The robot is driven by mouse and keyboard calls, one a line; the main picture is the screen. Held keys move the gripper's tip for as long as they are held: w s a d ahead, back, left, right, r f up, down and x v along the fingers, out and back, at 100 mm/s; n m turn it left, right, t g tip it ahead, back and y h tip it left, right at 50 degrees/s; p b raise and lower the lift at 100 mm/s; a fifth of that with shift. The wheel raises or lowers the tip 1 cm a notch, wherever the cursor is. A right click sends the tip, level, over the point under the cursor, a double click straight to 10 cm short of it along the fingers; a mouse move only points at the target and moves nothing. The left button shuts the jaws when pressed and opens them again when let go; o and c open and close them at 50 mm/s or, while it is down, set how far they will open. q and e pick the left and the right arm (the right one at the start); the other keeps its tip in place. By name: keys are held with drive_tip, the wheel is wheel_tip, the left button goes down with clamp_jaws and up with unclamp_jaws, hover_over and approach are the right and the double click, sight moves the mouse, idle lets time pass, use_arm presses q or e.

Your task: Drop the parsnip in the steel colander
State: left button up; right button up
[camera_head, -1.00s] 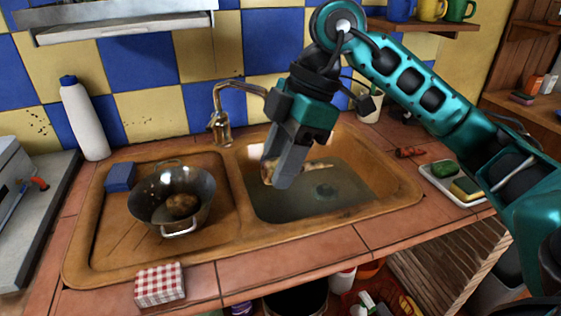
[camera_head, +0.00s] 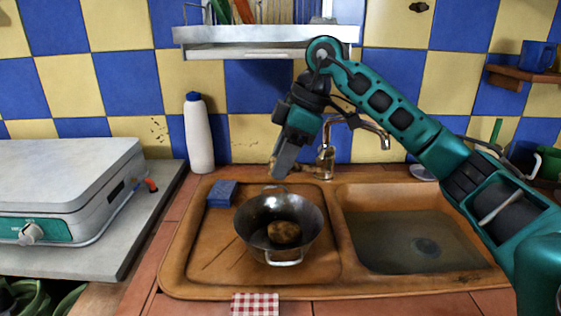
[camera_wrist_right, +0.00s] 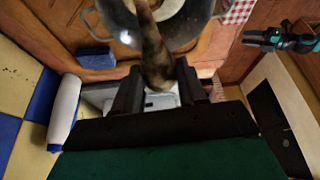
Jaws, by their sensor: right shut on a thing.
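The steel colander (camera_head: 256,228) stands on the drainboard left of the sink basin, with a brown potato-like lump (camera_head: 284,233) inside. My right gripper (camera_head: 281,168) is shut on the parsnip (camera_wrist_right: 152,45), behind and above the colander's far rim. In the right wrist view the parsnip points out from between the fingers, over the colander (camera_wrist_right: 186,38). In the head view the parsnip is mostly hidden by the gripper. My left gripper (camera_wrist_right: 258,38) seems to show small at the upper right of the wrist view; its jaws are unclear.
A blue sponge (camera_head: 221,194) and a white bottle (camera_head: 198,135) stand left of the colander. The faucet (camera_head: 327,155) rises close to the right gripper. The basin (camera_head: 415,240) is at right, and a checked cloth (camera_head: 255,304) lies at the front edge.

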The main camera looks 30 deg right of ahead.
wheel_tip(320, 180, down, 4)
drive_tip(key=b, duration=0.3)
drive_tip(key=shift+r, duration=0.15)
drive_tip(key=shift+f+b, duration=0.8)
drive_tip(key=shift+b, duration=0.1)
drive_tip(key=o, duration=0.7)
drive_tip(key=shift+c, duration=0.2)
use_arm(q)
drive_tip(key=shift+w+d+f, duration=0.25)
drive_tip(key=shift+d+f, duration=0.25)
drive_tip(key=shift+f, duration=0.15)
drive_tip(key=shift+w+d+f, duration=0.2)
drive_tip(key=shift+d+f, duration=0.3)
drive_tip(key=shift+f, duration=0.1)
use_arm(e)
drive_tip(key=o, duration=0.5)
drive_tip(key=shift+r, duration=0.1)
